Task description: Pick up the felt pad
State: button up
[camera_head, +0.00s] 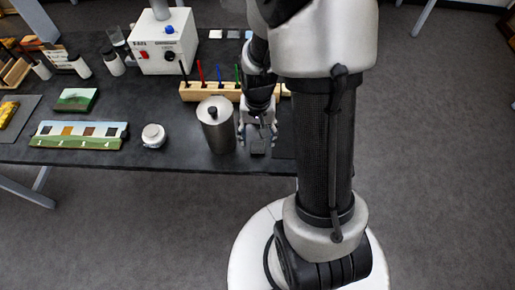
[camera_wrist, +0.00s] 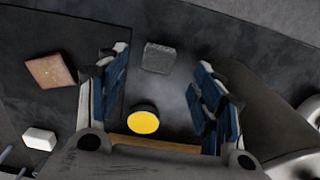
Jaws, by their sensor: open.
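A small dark grey square block, which looks like the felt pad (camera_wrist: 159,58), lies on the dark table between and just beyond the fingertips of my gripper (camera_wrist: 163,82) in the wrist view. In the head view my gripper (camera_head: 258,136) points down near the table's front edge, right of a steel canister. A dark square, likely the same pad (camera_head: 258,151), shows just in front of the fingers there. The jaws are open with nothing between them touching both fingers. I cannot tell the exact height of the fingers above the pad.
A yellow-topped round piece (camera_wrist: 143,122), a copper-coloured tile (camera_wrist: 50,71) and a white block (camera_wrist: 39,139) lie nearby. The steel canister (camera_head: 217,128) stands close left of my gripper. A wooden pen rack (camera_head: 205,92) stands behind. A white lidded jar (camera_head: 153,136) is farther left.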

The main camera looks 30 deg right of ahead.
aim_at(258, 147)
jog(key=shift+f+b, duration=1.3)
jog(key=shift+f, duration=1.75)
jog(key=shift+r, duration=0.1)
jog(key=shift+c, duration=0.3)
jog(key=c, duration=0.8)
notch_tip(258, 147, up, 20)
jog(key=p, duration=0.7)
jog(key=shift+o, duration=0.7)
jog(key=c, duration=0.3)
